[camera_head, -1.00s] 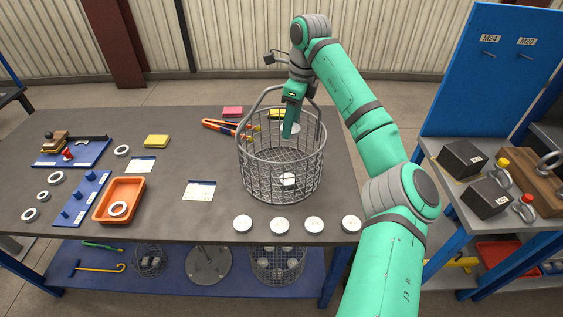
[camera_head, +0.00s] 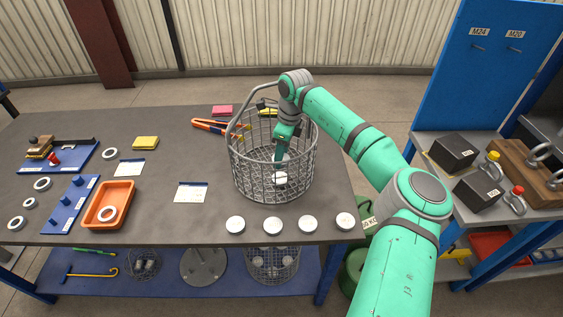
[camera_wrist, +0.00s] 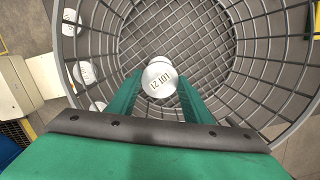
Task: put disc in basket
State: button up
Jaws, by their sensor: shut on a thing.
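The grey wire basket (camera_head: 240,183) stands on the table with its handle up. My gripper (camera_head: 280,163) reaches down inside it, below the rim. In the wrist view my gripper (camera_wrist: 160,84) is shut on a white disc (camera_wrist: 159,79) with printed lettering. The held disc is over the wire floor of the basket. Several more white discs (camera_head: 273,225) lie in a row along the table's front edge.
An orange tray (camera_head: 90,219) with a ring in it, a blue peg board (camera_head: 80,205) and loose rings are at the left. Orange-handled tongs (camera_head: 208,124) lie behind the basket. A blue-framed bench with dark blocks (camera_head: 453,150) is at the right.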

jog(key=shift+f, duration=1.85)
jog(key=shift+f, duration=0.1)
jog(key=shift+f, duration=0.3)
jog(key=shift+f, duration=0.15)
jog(key=o, duration=1.3)
jog(key=shift+o, duration=0.2)
jog(key=shift+w, duration=0.1)
jog(key=shift+a, duration=0.1)
notch_tip(320, 180, up, 13)
jog(key=d, duration=0.2)
jog(key=shift+s, duration=0.45)
